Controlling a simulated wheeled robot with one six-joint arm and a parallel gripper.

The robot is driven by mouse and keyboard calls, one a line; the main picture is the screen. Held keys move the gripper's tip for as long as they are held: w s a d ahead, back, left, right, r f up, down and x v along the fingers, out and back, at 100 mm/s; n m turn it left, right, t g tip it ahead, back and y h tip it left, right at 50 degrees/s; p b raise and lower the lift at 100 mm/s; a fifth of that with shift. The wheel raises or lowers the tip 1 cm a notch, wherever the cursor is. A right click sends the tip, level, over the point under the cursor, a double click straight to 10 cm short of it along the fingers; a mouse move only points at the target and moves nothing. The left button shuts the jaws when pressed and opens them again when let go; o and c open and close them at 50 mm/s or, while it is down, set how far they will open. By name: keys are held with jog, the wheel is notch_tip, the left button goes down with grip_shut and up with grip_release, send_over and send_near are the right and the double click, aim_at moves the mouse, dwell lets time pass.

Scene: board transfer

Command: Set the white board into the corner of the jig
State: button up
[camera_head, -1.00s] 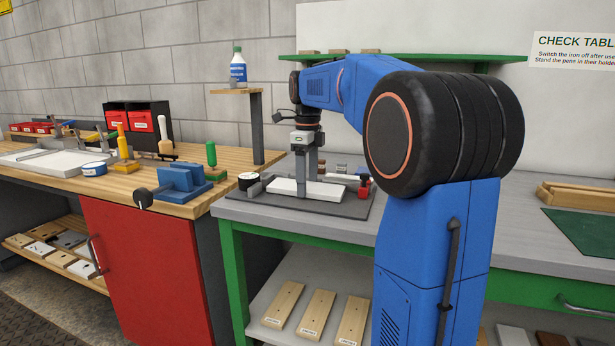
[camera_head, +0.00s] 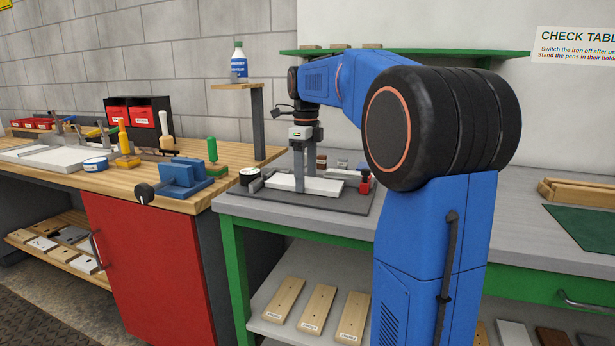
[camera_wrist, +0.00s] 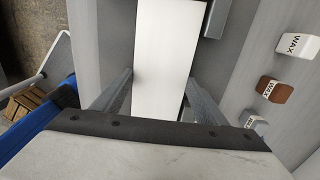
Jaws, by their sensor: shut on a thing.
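The white board (camera_head: 325,187) lies flat and low over the dark grey jig plate (camera_head: 290,204) on the grey bench. My gripper (camera_head: 299,187) points straight down and is shut on the board, a finger on each side of it. In the wrist view the board (camera_wrist: 165,55) runs away from me between my fingers (camera_wrist: 160,95). A grey jig block (camera_wrist: 216,18) stands close to its far right edge. A red clamp (camera_head: 366,184) stands at the jig's right side. I cannot tell whether the board touches the plate or the corner stops.
Small wax blocks, one white (camera_wrist: 295,44) and one brown (camera_wrist: 274,88), stand right of the jig in the wrist view. A wooden bench (camera_head: 130,180) with tools is further left. The bench is clear toward the green mat (camera_head: 585,233).

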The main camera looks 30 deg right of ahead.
jog(key=shift+w+a, duration=0.2)
jog(key=shift+w, duration=0.05)
jog(key=shift+w+d, duration=0.15)
jog(key=shift+d, duration=0.05)
dwell(1.3)
jog(key=o, duration=1.3)
jog(key=shift+f, duration=0.1)
jog(key=shift+c, duration=0.2)
notch_tip(320, 180, up, 17)
jog(key=shift+r, duration=0.2)
